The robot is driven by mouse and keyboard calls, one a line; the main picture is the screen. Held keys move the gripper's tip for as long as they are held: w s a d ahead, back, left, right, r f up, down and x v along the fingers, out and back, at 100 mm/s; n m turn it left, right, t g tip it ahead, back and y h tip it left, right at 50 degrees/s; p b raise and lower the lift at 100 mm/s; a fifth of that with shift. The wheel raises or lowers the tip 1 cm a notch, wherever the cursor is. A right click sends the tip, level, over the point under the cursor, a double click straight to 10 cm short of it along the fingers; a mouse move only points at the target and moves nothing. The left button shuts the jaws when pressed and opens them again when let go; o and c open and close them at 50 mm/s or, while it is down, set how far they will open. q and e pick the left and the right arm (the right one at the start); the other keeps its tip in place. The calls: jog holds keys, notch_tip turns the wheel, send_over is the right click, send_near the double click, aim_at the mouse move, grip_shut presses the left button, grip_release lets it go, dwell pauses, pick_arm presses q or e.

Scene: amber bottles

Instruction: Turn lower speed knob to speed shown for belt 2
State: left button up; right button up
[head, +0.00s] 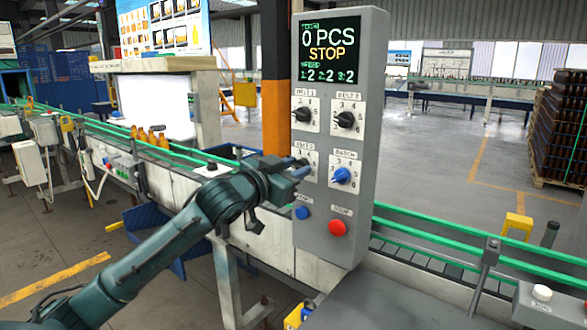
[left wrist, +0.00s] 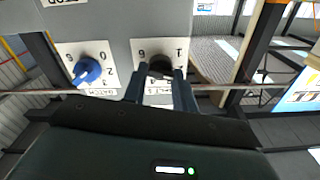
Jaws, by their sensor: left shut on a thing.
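The grey control panel (head: 341,200) stands in the middle of the head view. Its display (head: 328,48) reads 0 PCS, STOP, and a speed line that looks like 1:2 2:2 3:2. My left gripper (head: 299,172) is at the lower left dial, hiding most of it. In the left wrist view, seen upside down, its fingers (left wrist: 158,84) are shut around the black lower speed knob (left wrist: 160,66). Numbers 6 and 1 show beside it; the exact pointer setting is unclear. My right gripper is out of view.
Two black knobs (head: 303,115) (head: 345,120) sit above. The blue batch knob (head: 342,175) is right of my gripper. A blue button (head: 302,213) and red button (head: 337,227) are below. A green-railed conveyor (head: 430,250) with amber bottles (head: 150,137) runs behind.

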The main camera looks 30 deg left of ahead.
pick_arm(q)
jog(key=o, duration=0.8)
jog(key=shift+o, duration=0.8)
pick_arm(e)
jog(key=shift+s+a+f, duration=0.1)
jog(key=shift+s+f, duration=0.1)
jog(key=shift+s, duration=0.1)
pick_arm(q)
jog(key=shift+s, duration=0.2)
jog(key=s+a+b, duration=0.1)
jog(key=s+b, duration=0.3)
jog(key=s, duration=0.8)
jog(key=shift+s+b, duration=0.35)
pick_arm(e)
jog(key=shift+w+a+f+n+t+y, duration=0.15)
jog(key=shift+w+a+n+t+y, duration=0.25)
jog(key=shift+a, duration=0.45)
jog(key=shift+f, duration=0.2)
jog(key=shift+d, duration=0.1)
